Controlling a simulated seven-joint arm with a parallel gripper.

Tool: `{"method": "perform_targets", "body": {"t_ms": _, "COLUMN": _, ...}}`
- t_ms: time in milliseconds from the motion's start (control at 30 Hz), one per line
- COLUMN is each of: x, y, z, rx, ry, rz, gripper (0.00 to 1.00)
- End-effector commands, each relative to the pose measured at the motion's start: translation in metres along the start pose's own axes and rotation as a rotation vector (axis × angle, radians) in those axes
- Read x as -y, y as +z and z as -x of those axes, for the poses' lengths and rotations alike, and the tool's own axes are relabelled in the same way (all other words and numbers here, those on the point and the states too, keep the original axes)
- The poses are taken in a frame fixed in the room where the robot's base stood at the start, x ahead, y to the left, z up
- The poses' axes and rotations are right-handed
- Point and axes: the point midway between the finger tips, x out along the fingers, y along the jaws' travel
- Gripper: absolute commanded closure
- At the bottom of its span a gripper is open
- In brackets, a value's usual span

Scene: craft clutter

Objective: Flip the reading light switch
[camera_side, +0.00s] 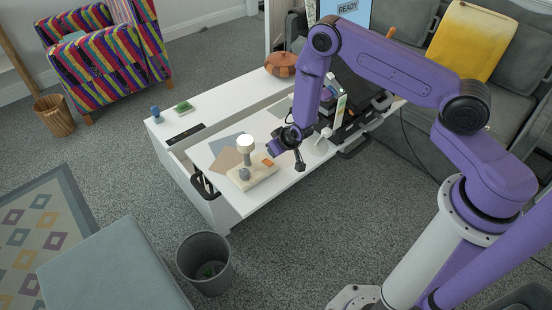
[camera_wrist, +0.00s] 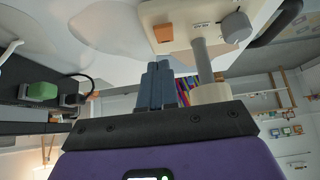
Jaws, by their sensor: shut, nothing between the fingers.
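The reading light has a cream base (camera_side: 262,172) on the white table, a grey post and a pale round head (camera_side: 245,142). Its orange switch (camera_side: 268,162) sits on top of the base near the right end. In the wrist view the cream base (camera_wrist: 190,12) is at the top, with the orange switch (camera_wrist: 163,33), a grey knob (camera_wrist: 237,27) and the grey post (camera_wrist: 203,60). My gripper (camera_wrist: 158,66) is shut and empty, its fingertips just short of the switch in that view; contact is not visible. In the side view my gripper (camera_side: 272,151) is just above the switch.
Flat sheets (camera_side: 222,160) lie beside the light. A dark machine (camera_side: 350,118) stands on the table to the right. A grey bin (camera_side: 205,262) stands on the floor in front.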

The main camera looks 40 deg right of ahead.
Motion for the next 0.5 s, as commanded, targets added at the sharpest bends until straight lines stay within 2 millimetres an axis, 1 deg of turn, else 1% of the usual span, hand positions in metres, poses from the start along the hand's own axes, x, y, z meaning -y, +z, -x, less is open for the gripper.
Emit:
{"method": "perform_targets", "body": {"t_ms": 33, "x": -0.001, "y": 0.009, "z": -0.005, "rx": 0.006, "ry": 0.001, "rz": 0.001, "gripper": 1.0}}
{"method": "perform_targets", "body": {"t_ms": 200, "x": 0.0, "y": 0.021, "z": -0.018, "rx": 0.004, "ry": 0.0, "rz": 0.003, "gripper": 1.0}}
{"method": "perform_targets", "body": {"t_ms": 300, "x": 0.0, "y": 0.025, "z": -0.022, "rx": 0.004, "ry": 0.0, "rz": 0.002, "gripper": 1.0}}
{"method": "perform_targets", "body": {"t_ms": 500, "x": 0.0, "y": 0.028, "z": -0.025, "rx": 0.002, "ry": 0.0, "rz": 0.001, "gripper": 1.0}}
